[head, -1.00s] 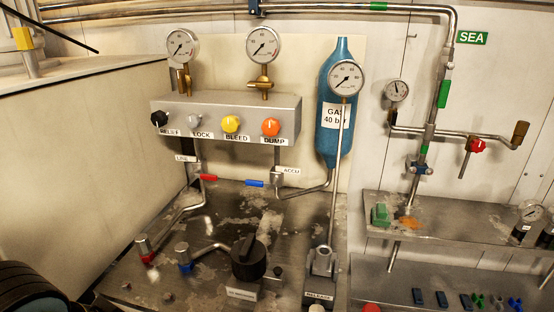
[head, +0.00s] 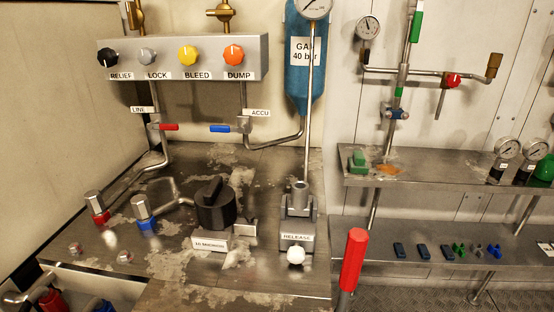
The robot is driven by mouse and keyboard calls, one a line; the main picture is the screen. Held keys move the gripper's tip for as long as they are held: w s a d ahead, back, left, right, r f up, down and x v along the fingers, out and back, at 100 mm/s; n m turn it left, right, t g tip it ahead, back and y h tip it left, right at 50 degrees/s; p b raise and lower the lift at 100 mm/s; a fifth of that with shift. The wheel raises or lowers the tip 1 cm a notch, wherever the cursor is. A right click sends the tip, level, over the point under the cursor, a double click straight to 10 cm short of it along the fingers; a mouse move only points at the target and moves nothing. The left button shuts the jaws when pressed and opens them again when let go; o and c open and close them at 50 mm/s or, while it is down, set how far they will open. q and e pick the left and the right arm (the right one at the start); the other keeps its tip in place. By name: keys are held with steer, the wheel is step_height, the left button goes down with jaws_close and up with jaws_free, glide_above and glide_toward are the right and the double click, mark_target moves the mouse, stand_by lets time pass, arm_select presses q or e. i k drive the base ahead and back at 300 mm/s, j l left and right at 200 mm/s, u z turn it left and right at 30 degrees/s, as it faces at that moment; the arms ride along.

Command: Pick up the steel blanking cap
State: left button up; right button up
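I cannot tell for sure which piece is the steel blanking cap. Two steel hex-topped fittings stand upright on the left of the metal bench (head: 190,265): one with a red collar (head: 94,203) and one with a blue collar (head: 140,207). Two small steel pieces lie low at the bench's front left, one at the far left (head: 75,248) and one right of it (head: 124,257). Neither of my grippers shows in the head view.
A black rotary knob (head: 214,205) and a release lever block (head: 298,220) stand on the bench. A red-gripped handle (head: 353,262) rises in front. A valve panel (head: 180,88) is behind. On the right, a shelf (head: 440,175) holds gauges; a lower one holds small blue and green pieces.

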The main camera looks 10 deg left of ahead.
mark_target(93, 199)
steer(key=u, duration=1.55)
steer(key=k+u, duration=0.2)
steer(key=i+j, duration=0.05)
steer(key=i, duration=0.05)
